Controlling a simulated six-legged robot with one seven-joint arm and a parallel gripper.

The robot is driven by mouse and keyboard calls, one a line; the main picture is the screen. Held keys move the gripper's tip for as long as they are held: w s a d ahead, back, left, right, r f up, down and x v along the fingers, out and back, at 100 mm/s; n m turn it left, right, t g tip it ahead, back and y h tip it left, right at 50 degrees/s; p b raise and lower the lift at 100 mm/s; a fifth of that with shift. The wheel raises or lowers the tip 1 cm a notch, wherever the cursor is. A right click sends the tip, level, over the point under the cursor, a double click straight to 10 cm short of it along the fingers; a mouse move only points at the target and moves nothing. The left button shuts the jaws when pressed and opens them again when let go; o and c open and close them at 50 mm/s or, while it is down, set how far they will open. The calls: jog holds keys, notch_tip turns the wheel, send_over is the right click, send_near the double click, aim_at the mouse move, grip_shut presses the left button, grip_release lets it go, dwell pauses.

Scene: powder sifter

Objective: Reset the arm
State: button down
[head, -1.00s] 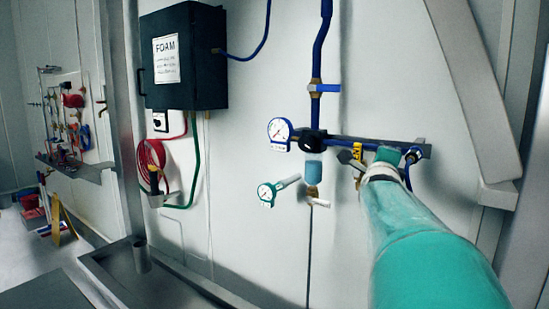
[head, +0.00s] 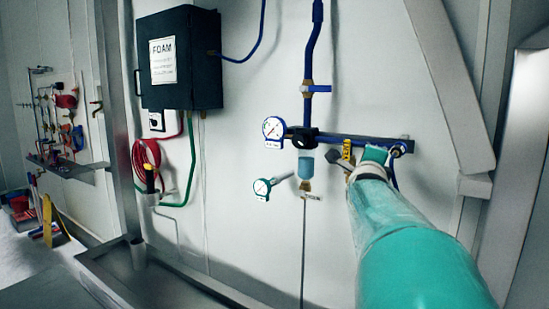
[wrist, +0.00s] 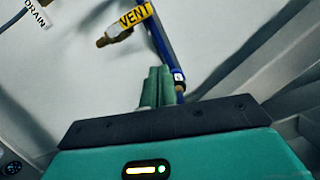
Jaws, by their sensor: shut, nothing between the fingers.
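My teal arm reaches from the lower right toward the wall in the head view. My gripper (wrist: 157,88) shows in the wrist view as two green fingers side by side, shut and with nothing between them. In the head view, its end (head: 375,155) overlaps the right part of the blue pipe (head: 345,140), close to the yellow-tagged valve (head: 347,150). I cannot tell if it touches the pipe. In the wrist view, the blue pipe (wrist: 163,40) runs behind the fingers, with a yellow VENT tag (wrist: 135,16) above left and a DRAIN tag (wrist: 37,13) farther left.
A round gauge (head: 272,128) and a green-rimmed gauge (head: 262,188) hang beside a blue filter bowl (head: 310,162). A black FOAM box (head: 180,60) and red hose (head: 147,160) are at left. A metal trough (head: 170,270) runs below. A diagonal beam (head: 450,85) stands right.

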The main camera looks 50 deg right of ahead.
dwell(0.3)
jog(key=w+a+f+n+t+y, duration=0.2)
jog(key=w+a+f+n+y, duration=0.25)
jog(key=a, duration=0.45)
jog(key=w+a+f+n+t+y, duration=0.1)
jog(key=w+a+f+n+y, duration=0.25)
jog(key=w+a+n, duration=0.4)
jog(key=w+a+f+n+t+y, duration=0.2)
jog(key=w+a+f+n+y, duration=0.15)
jog(key=a, duration=0.65)
jog(key=s+a+f+n+g+y, duration=0.1)
jog(key=a+f+n+y, duration=0.1)
jog(key=a+f+n, duration=0.45)
jog(key=s+a+f+n+g+y, duration=0.1)
jog(key=s+a+f+n+y, duration=0.15)
jog(key=a, duration=0.65)
jog(key=s+a+f+n+g+y, duration=0.1)
jog(key=s+a+f+n+g, duration=0.3)
jog(key=s+a+f+n, duration=0.3)
jog(key=s+a+n, duration=0.1)
jog(key=a+n, duration=0.1)
jog(key=a, duration=0.1)
jog(key=shift+s+a+f+g, duration=0.15)
jog(key=shift+s+f+g, duration=0.15)
jog(key=shift+f, duration=0.1)
